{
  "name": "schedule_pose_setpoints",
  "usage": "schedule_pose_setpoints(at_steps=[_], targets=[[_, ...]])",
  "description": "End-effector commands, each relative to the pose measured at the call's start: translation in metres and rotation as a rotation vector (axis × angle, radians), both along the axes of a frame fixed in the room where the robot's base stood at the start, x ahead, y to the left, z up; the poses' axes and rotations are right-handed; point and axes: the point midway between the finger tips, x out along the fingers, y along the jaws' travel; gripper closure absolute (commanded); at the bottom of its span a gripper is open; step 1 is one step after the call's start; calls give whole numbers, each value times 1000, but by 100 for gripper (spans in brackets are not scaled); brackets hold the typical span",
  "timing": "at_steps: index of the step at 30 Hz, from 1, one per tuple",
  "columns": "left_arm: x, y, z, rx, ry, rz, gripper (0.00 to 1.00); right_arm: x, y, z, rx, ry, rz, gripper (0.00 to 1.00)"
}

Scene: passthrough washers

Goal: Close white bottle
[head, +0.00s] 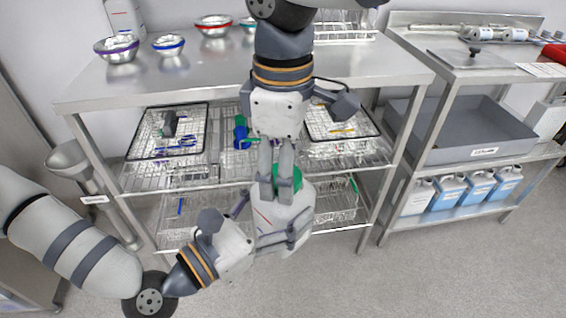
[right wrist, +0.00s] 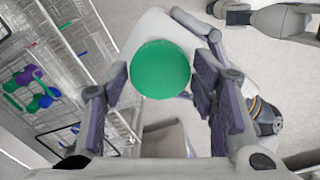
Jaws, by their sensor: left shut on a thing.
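The white bottle (head: 284,212) is held off the floor in front of the wire shelves; it also shows in the right wrist view (right wrist: 150,32). My left gripper (head: 285,238) is shut on the bottle's body from the lower left. A round green cap (right wrist: 160,70) is at the bottle's top end; in the head view the cap (head: 289,177) is partly hidden by my right gripper's fingers. Whether it is fully seated cannot be told. My right gripper (head: 276,190) points down over the cap. In the right wrist view its fingers (right wrist: 160,92) stand apart on both sides of the cap, with gaps.
Behind stands a steel table (head: 190,88) with metal bowls (head: 117,48) on top and wire baskets (head: 167,131) of tools below. A steel cart at right holds a grey bin (head: 470,135) and blue-filled jugs (head: 447,192). Open floor lies at lower right.

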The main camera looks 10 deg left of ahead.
Motion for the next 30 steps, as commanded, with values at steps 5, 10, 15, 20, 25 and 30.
schedule_pose_setpoints(at_steps=[5,10,15,20,25,30], targets=[[0,0,0,-1,-1,0,100,0,0,0,0,0,0,88],[0,0,0,-1,-1,0,100,0,0,0,0,0,-7,88],[0,0,0,-1,-1,0,100,0,0,0,0,0,-8,31],[0,0,0,-1,-1,0,100,0,0,0,0,0,-8,31],[0,0,0,-1,-1,0,100,1,0,5,1,-1,-9,31],[0,0,0,-1,-1,0,100,1,0,38,2,-5,-10,31]])
